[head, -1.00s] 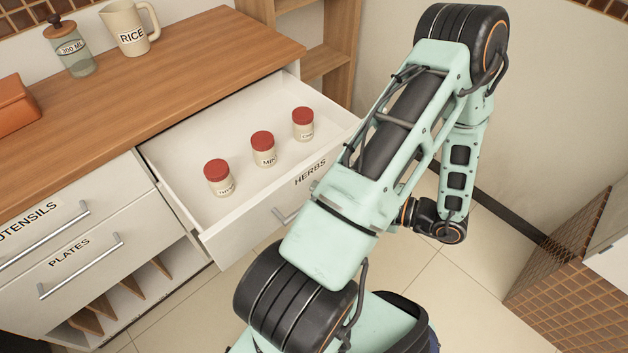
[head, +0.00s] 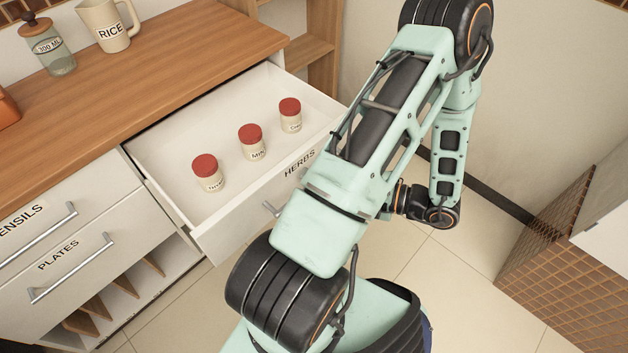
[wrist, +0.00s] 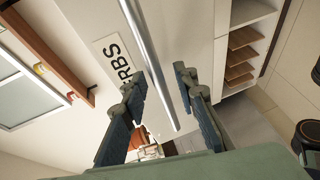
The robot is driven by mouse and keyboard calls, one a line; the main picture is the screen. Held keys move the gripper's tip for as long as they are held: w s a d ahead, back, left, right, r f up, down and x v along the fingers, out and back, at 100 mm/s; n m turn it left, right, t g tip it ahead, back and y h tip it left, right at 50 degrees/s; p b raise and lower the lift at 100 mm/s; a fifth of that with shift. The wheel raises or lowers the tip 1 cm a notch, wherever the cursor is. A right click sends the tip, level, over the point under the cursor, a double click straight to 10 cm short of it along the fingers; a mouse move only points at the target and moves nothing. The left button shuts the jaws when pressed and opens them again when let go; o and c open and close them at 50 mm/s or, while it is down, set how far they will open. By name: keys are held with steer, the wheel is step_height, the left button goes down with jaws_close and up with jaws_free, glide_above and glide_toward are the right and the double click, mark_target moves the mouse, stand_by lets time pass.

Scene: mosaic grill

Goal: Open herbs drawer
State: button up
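The herbs drawer (head: 228,242) stands pulled well out in the head view, its white inside exposed. It holds three small jars with red lids (head: 207,172) (head: 251,142) (head: 290,115). In the wrist view its label (wrist: 118,62) and metal bar handle (wrist: 150,62) show close up. My gripper (wrist: 160,82) is open, with one finger on each side of the handle. The fingers look apart from the bar, with a gap on both sides. In the head view my arm hides the gripper and most of the handle; a bit of the handle (head: 270,209) shows.
The wooden counter (head: 170,85) carries a rice jug (head: 108,27) and a glass jar (head: 50,50). The utensils drawer (head: 40,230) and plates drawer (head: 70,262) are shut at the left. A tiled block (head: 550,260) stands at the right, with free floor (head: 450,290) between.

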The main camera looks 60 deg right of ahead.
steer(key=v, duration=1.1)
steer(key=shift+s, duration=0.3)
steer(key=shift+r, duration=0.1)
